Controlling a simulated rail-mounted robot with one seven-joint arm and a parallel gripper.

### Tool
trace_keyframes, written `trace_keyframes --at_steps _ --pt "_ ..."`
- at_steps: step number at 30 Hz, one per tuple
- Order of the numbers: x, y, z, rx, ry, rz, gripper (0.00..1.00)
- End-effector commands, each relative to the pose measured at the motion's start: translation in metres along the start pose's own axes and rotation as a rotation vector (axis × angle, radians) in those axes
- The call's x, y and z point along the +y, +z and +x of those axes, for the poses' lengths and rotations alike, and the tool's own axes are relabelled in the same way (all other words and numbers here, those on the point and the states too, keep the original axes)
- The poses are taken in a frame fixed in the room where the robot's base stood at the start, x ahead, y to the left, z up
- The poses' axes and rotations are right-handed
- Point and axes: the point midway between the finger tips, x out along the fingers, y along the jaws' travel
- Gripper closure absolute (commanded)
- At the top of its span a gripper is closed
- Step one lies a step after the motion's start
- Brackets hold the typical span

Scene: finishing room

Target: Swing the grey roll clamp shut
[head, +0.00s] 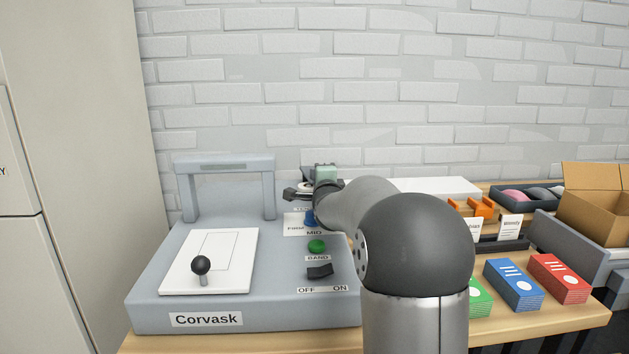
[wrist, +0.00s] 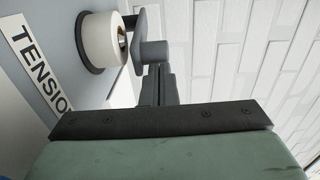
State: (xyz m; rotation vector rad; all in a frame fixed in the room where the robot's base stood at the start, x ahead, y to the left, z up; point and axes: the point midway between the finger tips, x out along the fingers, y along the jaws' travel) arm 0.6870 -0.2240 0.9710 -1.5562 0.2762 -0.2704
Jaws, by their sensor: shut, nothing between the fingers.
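The grey roll clamp (wrist: 152,54) shows in the wrist view as a flat plate with a short round stub. It stands beside the open end of a white roll (wrist: 97,40), and the roll's brown core shows. A narrow gap shows between plate and roll. My gripper (wrist: 155,72) is shut and empty, with its dark fingertips right at the stub; I cannot tell whether they touch it. In the head view my gripper (head: 297,193) is at the back right of the blue-grey Corvask machine (head: 270,310), and my arm hides much of that area.
The machine carries a raised frame (head: 225,165), a white plate (head: 235,250) with a black ball lever (head: 201,266), a green button (head: 317,246) and a rocker switch (head: 320,271). Colored boxes (head: 514,284) and an open carton (head: 597,205) are at the right. A brick wall stands behind.

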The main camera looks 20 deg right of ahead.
Motion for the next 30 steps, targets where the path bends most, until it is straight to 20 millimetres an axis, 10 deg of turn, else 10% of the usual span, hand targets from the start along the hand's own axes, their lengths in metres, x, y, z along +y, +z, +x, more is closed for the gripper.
trace_keyframes --at_steps 10,30 --pt "-0.046 0.006 -0.009 -0.013 -0.025 0.002 1.00" --pt "-0.129 -0.004 -0.132 -0.004 -0.014 0.002 1.00"
